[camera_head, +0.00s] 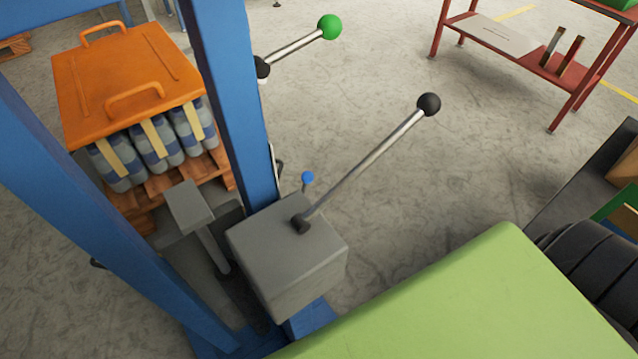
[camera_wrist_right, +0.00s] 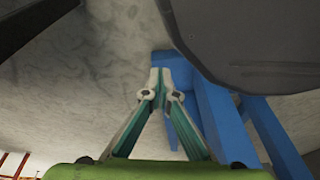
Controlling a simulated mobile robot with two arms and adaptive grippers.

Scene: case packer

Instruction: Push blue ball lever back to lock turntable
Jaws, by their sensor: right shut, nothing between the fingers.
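The blue ball lever (camera_head: 307,178) is small and sits on a short stem beside the blue post, just behind the grey box (camera_head: 285,245). Its lower end is hidden by the box. The turntable is not clearly identifiable in these frames. My right gripper (camera_wrist_right: 159,74) shows only in the right wrist view, with its fingertips together and empty. A blue frame part (camera_wrist_right: 210,110) is right behind and beside the fingers. The blue ball does not show in that view, so I cannot tell the gripper's distance to it. My left gripper is in neither view.
A long lever with a black ball (camera_head: 429,104) slants up from the grey box. A green ball lever (camera_head: 329,27) sticks out from the blue post (camera_head: 225,90). An orange cover (camera_head: 125,75) tops bottles at left. A red table (camera_head: 560,75) stands far right.

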